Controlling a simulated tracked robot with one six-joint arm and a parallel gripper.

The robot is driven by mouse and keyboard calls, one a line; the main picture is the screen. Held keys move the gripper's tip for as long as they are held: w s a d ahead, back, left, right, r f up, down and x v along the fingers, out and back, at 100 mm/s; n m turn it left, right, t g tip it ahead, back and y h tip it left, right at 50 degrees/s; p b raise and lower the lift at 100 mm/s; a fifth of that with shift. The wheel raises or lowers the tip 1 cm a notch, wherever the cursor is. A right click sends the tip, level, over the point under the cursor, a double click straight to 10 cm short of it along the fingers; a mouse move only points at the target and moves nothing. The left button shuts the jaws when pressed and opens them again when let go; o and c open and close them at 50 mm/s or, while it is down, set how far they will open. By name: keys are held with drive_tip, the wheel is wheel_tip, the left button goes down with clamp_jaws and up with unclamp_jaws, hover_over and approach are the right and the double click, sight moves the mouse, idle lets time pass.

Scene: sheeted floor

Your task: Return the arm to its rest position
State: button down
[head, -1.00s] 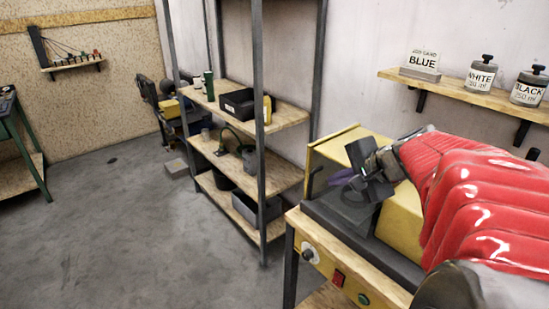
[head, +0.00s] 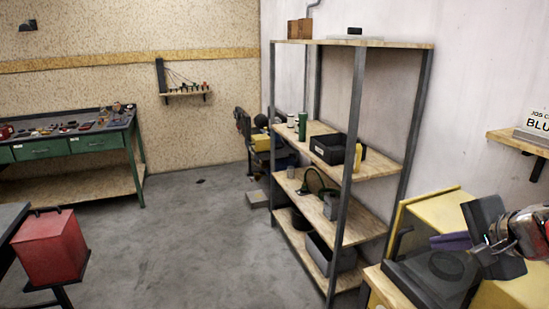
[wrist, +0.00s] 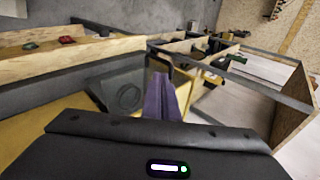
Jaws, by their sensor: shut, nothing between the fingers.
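My gripper (head: 490,240) is a dark, blocky shape at the right of the head view, at the end of my arm. It is shut and empty. It is over the right part of a dark plate with a round ring (head: 447,265), on the bench with a yellow machine (head: 432,207). The wrist view also shows the purple piece (wrist: 160,98) and the ringed plate (wrist: 128,94), beyond a dark housing with a small light. Most of my arm is outside the head view.
A metal-framed shelf (head: 350,150) with bins stands left of the bench. A wall shelf (head: 520,140) with a card is at the right edge. A green workbench (head: 70,140) and a red box (head: 50,248) are at the left.

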drive_tip(key=w+a+n, duration=0.4)
drive_tip(key=a, duration=0.2)
drive_tip(key=s+a+f+n+g, duration=0.2)
drive_tip(key=s+a+f+n, duration=0.2)
drive_tip(key=s+a+n, duration=0.2)
drive_tip(key=s+a+f+n+g, duration=0.1)
drive_tip(key=s+a+f+n, duration=0.4)
drive_tip(key=s+a, duration=0.3)
drive_tip(key=a+n, duration=0.1)
drive_tip(key=a, duration=0.2)
drive_tip(key=shift+s+f+n+g+h, duration=0.15)
drive_tip(key=shift+s+n+g+h, duration=0.15)
drive_tip(key=shift+g, duration=0.1)
drive_tip(key=shift+d, duration=0.1)
